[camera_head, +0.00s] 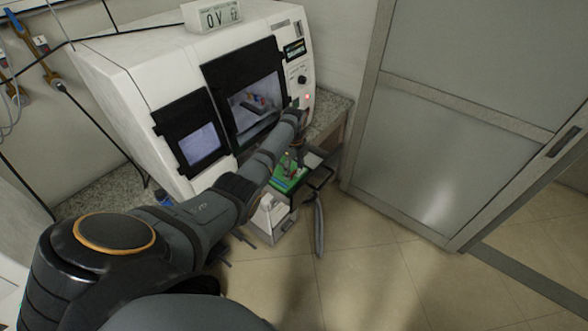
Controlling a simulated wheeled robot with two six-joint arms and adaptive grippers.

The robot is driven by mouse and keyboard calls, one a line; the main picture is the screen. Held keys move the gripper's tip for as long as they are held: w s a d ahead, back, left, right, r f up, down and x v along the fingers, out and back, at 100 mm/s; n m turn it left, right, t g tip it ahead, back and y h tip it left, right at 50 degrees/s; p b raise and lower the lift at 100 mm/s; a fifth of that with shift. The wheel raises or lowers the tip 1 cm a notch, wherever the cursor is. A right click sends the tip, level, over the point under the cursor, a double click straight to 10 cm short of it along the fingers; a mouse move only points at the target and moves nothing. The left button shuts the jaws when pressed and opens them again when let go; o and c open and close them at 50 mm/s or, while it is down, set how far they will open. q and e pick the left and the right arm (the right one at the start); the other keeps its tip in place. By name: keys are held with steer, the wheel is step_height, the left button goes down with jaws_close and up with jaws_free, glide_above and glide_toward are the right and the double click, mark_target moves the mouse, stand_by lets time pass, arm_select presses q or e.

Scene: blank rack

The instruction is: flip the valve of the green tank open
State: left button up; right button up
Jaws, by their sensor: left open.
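No green tank or valve can be made out. No held object shows. My right gripper is not in view.
A large white machine (130,65) with dark-framed windows stands on a speckled counter, a display box (212,14) on top. A grey hose-like part (319,225) hangs beside the tray. A grey framed door (465,130) stands at right. The tiled floor (390,285) in front is clear.

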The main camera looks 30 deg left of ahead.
mark_target(294, 173)
arm_select(q)
steer(key=shift+r, duration=0.35)
step_height(294, 173, up, 11)
steer(key=shift+r, duration=0.15)
stand_by(0.3)
